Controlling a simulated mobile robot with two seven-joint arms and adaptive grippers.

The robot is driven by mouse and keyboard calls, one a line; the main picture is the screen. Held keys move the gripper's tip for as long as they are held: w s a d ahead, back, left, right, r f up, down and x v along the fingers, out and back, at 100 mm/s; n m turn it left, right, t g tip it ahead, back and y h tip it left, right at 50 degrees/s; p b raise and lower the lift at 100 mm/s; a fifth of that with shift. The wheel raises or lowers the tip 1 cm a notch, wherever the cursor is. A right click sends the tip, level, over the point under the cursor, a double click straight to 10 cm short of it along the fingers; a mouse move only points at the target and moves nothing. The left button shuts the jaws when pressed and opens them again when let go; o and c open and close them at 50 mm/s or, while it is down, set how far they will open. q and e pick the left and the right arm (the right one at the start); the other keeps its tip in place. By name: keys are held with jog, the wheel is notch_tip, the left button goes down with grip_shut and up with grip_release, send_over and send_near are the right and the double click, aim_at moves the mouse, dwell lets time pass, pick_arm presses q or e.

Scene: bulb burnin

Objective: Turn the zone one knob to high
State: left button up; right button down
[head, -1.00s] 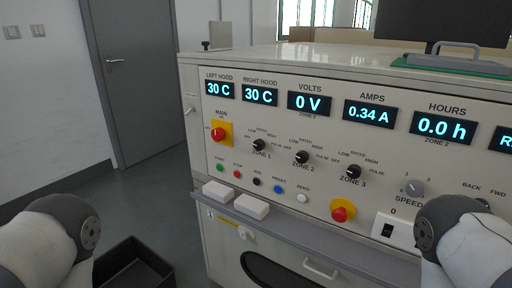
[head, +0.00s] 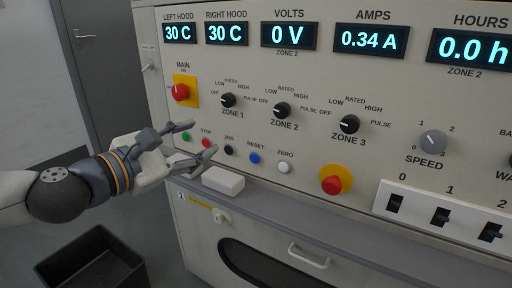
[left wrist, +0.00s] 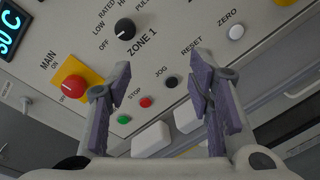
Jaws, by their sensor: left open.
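The zone one knob (head: 228,100) is a small black dial on the sloped panel, with OFF, LOW, RATED, HIGH and PULSE around it. Its pointer seems to be toward the OFF side. In the left wrist view the knob (left wrist: 125,29) lies beyond the fingertips, at the upper left. My left gripper (head: 200,138) is open and empty, below and left of the knob, in front of the row of push buttons. It also shows in the left wrist view (left wrist: 160,75), apart from the knob. My right gripper is out of view.
The red main switch (head: 181,92) is left of the knob. The zone 2 knob (head: 282,110) and zone 3 knob (head: 349,124) are to its right. A white block (head: 223,180) lies on the ledge below. A black bin (head: 92,262) stands on the floor.

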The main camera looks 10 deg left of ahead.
aim_at(226, 101)
pick_arm(q)
jog(key=shift+n+t, duration=0.5)
jog(key=shift+t, duration=0.2)
jog(key=w+r, duration=0.1)
jog(key=w, duration=0.3)
jog(key=w+d+r, duration=0.1)
jog(key=w, duration=0.3)
jog(key=w+d+r, duration=0.1)
jog(key=w, duration=0.3)
jog(key=shift+r, duration=0.3)
grip_shut()
